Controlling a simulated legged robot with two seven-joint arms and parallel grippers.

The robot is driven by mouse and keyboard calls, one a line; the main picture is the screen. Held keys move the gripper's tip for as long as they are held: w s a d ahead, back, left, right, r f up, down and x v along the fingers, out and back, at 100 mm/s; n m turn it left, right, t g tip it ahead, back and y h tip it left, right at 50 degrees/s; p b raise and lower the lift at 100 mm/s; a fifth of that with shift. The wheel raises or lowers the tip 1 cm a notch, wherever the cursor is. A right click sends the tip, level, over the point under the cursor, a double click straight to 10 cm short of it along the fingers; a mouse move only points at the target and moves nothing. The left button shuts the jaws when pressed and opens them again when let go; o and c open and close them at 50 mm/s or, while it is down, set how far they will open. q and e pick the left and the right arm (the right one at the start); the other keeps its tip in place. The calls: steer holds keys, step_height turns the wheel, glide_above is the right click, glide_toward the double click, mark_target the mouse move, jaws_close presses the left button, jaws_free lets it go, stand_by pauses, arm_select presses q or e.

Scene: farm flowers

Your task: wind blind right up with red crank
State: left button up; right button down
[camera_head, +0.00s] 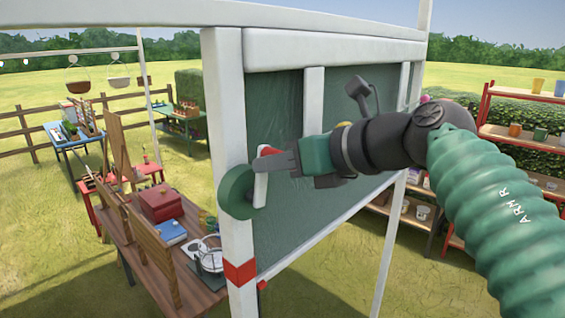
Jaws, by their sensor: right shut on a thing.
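The dark green blind (335,187) hangs in a white frame (230,135) and covers most of its opening. Its lower edge slants near the white bottom rail. A green crank wheel (236,192) sits on the left post, with a white arm and a red crank handle (269,151) at its top. My right gripper (277,164) reaches in from the right and is shut on the red crank handle. The fingers hide part of the handle. My left gripper is not in view.
A wooden table (136,235) with a red box (161,203), a blue box (169,232) and wooden boards stands left of the post. A red shelf with pots (514,129) stands at the right. Open grass (60,275) lies in front.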

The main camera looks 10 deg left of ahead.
steer(key=shift+s+a+f, duration=0.2)
steer(key=shift+a+f, duration=0.05)
steer(key=shift+a, duration=0.1)
steer(key=c, duration=1.6)
jaws_free()
steer(key=shift+o, duration=1.2)
steer(key=shift+s, duration=0.1)
steer(key=shift+o, duration=0.5)
steer(key=shift+s+a+r, duration=0.15)
steer(key=shift+a+r, duration=0.05)
steer(key=shift+a, duration=0.2)
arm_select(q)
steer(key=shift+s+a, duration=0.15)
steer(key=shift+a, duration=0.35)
arm_select(e)
steer(key=shift+w, duration=0.2)
steer(key=shift+d, duration=0.1)
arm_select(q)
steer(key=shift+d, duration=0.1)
arm_select(e)
steer(key=shift+d, duration=0.15)
